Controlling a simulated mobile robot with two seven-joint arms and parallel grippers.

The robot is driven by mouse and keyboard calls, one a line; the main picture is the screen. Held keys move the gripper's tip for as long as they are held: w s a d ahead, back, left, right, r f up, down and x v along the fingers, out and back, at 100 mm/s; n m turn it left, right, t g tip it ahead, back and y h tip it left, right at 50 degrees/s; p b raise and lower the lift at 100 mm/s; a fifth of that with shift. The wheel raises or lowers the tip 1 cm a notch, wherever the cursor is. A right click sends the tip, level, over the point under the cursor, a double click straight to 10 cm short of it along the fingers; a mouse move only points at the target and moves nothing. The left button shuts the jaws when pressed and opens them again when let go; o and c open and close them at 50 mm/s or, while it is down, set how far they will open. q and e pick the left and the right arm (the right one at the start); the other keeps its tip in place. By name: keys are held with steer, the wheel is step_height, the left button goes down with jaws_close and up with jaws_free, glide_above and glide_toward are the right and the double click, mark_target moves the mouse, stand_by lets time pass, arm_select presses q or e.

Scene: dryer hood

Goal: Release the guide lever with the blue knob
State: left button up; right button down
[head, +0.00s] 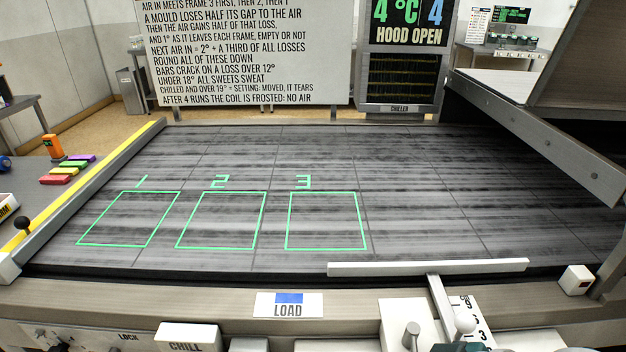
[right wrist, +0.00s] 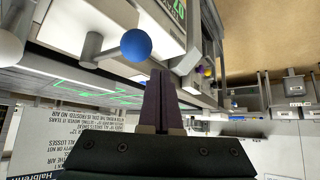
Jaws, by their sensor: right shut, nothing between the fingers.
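The blue knob (right wrist: 136,45) shows in the right wrist view as a round ball on the end of a short grey lever (right wrist: 100,52). My right gripper (right wrist: 158,75) is shut and empty, its dark fingers together. Its tips are just below and right of the knob in that picture; I cannot tell whether they touch it. The blue knob does not show in the head view. There, a white guide bar (head: 428,268) lies along the front edge of the dark slatted bed, with a grey arm running down from it to the front panel. My left gripper is not in view.
The bed (head: 420,200) has three green outlined squares and is clear. A raised hood (head: 550,130) hangs at the right.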

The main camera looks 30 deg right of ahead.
steer(key=s+d+r+p, duration=0.1)
steer(key=s+d+r, duration=0.1)
steer(key=d+r, duration=0.3)
step_height(320, 180, up, 3)
steer(key=shift+f, duration=0.15)
stand_by(0.3)
